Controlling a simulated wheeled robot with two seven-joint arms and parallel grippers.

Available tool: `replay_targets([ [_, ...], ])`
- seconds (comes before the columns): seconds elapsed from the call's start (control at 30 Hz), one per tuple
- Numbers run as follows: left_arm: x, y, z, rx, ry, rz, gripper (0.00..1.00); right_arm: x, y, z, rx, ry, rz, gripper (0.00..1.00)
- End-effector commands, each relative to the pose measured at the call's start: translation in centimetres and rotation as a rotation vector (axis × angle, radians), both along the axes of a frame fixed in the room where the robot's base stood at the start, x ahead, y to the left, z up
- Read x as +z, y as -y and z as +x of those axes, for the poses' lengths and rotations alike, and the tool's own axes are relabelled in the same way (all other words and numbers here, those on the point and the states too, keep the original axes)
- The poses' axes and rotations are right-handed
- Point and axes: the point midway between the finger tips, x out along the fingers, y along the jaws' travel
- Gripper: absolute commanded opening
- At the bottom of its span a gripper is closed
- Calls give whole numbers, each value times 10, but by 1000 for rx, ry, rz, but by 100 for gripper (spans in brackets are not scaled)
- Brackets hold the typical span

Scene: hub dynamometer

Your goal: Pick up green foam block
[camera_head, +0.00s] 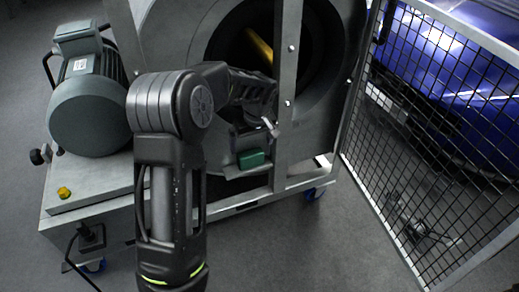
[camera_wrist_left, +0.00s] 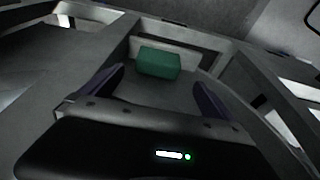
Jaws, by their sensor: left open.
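The green foam block (camera_head: 251,159) lies on the grey metal frame of the dynamometer, below the round drum opening. It also shows in the left wrist view (camera_wrist_left: 159,63), resting in a grey recess. My left gripper (camera_head: 262,132) is close to the block, above and beside it in the head view. In the left wrist view its two dark fingers (camera_wrist_left: 158,85) are spread apart, with the block beyond and between them, apart from both. The left gripper is empty. My right gripper does not show.
A grey motor (camera_head: 88,115) stands on the cart at the left. An upright metal post (camera_head: 288,90) stands right beside my left gripper. A mesh gate (camera_head: 440,130) stands open at the right, with a blue car (camera_head: 450,60) behind it. The floor in front is clear.

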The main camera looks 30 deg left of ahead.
Motion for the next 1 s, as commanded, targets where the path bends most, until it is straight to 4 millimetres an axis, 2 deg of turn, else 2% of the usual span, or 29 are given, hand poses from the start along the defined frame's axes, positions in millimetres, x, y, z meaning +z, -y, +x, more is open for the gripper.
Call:
replay_targets([
  [0.43, -1, 0, 0, 3, -1, 0, 100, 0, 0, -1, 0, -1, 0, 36],
  [0.7, -25, -5, 3, 3, -3, 0, 100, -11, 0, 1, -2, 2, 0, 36],
  [1.0, -25, -6, 4, 2, -1, -1, 100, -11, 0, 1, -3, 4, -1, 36],
])
